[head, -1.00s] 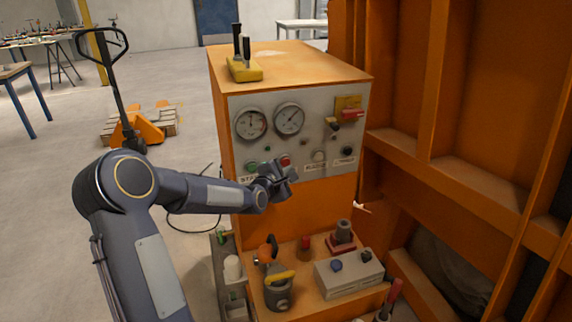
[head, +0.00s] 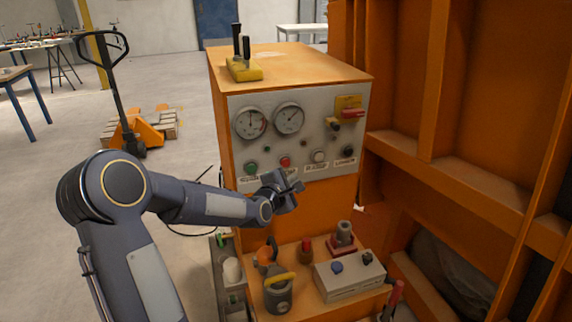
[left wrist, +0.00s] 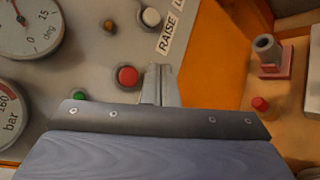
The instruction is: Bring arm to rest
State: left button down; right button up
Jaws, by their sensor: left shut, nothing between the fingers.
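My left arm comes in from the left in the head view, its elbow bent. My left gripper (head: 292,187) is shut and empty, just in front of the lower edge of the control panel (head: 268,145). It is below the red button (head: 285,161) and the green button (head: 251,168) and holds nothing. In the left wrist view the closed fingers (left wrist: 160,85) point at the panel, beside the red button (left wrist: 128,76). Whether the fingers touch the panel cannot be told. My right gripper is not in view.
The orange cabinet (head: 290,63) carries a yellow lever block (head: 243,70) on top. Below the panel, a shelf holds a grey pump-like part (head: 278,295), a grey switch box (head: 350,277) and a red-based fitting (head: 342,238). An orange frame (head: 480,90) stands at right. Open floor lies left.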

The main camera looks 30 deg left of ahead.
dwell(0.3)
pick_arm(q)
jog(key=s+d+m+g+h, duration=0.1)
jog(key=s+d+m+g, duration=0.2)
jog(key=s+d+m, duration=0.2)
jog(key=s+d+m+g+h, duration=0.2)
jog(key=s+d+m, duration=0.3)
jog(key=s+m, duration=0.6)
jog(key=s+d+f+m+g+h, duration=0.1)
jog(key=s+d+m+g, duration=0.3)
jog(key=s, duration=1.5)
jog(key=d+m+h, duration=0.1)
jog(key=d+m, duration=0.1)
jog(key=m, duration=0.1)
jog(key=shift+s+m+g, duration=0.25)
jog(key=shift+m+g, duration=0.15)
